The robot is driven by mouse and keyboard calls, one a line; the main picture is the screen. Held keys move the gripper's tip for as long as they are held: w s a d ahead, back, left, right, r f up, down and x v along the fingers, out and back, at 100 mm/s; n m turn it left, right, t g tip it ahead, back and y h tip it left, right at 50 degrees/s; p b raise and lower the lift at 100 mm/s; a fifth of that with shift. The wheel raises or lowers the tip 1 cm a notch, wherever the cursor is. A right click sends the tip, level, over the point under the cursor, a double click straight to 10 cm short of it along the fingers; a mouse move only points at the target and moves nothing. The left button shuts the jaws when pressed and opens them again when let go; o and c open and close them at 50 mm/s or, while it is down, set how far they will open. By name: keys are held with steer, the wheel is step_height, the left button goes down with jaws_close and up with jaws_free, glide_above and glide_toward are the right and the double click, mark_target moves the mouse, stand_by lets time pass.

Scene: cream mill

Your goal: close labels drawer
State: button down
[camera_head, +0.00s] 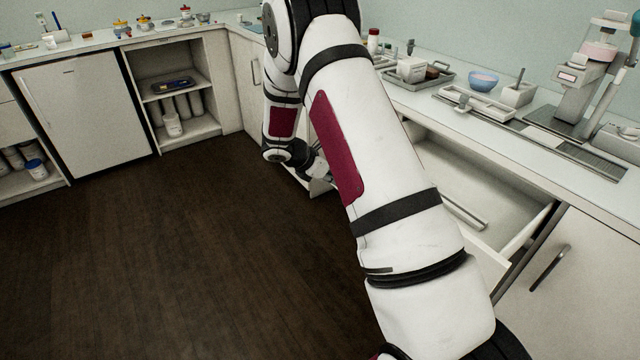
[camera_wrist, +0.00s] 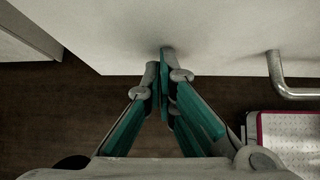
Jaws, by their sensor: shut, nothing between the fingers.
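A drawer (camera_head: 500,205) stands pulled out from the right-hand counter, its inside partly hidden behind my arm. No label shows on it, so I cannot tell its name. In the wrist view a pale front panel (camera_wrist: 120,35) fills the top, with a metal bar handle (camera_wrist: 285,88) to the right. My gripper (camera_wrist: 163,62) is shut and empty, its fingertips at the panel's lower part, left of the handle. I cannot tell whether they touch it. In the head view my gripper (camera_head: 320,168) is small and partly hidden by my arm.
The right counter (camera_head: 590,182) holds a tray (camera_head: 415,78), a blue bowl (camera_head: 483,80) and a dispensing machine (camera_head: 585,85). A closed cabinet door with a handle (camera_head: 550,268) is right of the drawer. The dark floor (camera_head: 190,260) at left is clear.

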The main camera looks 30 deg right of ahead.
steer(key=d+b, duration=0.1)
steer(key=d, duration=1.7)
steer(key=w+d+b, duration=0.1)
steer(key=d, duration=0.8)
steer(key=shift+d+b, duration=0.15)
steer(key=shift+b, duration=0.2)
steer(key=shift+d, duration=0.9)
steer(key=shift+s+d+r, duration=0.1)
steer(key=a, duration=0.4)
steer(key=shift+a, duration=0.2)
steer(key=p+v, duration=0.1)
steer(key=v, duration=0.9)
steer(key=shift+a, duration=0.1)
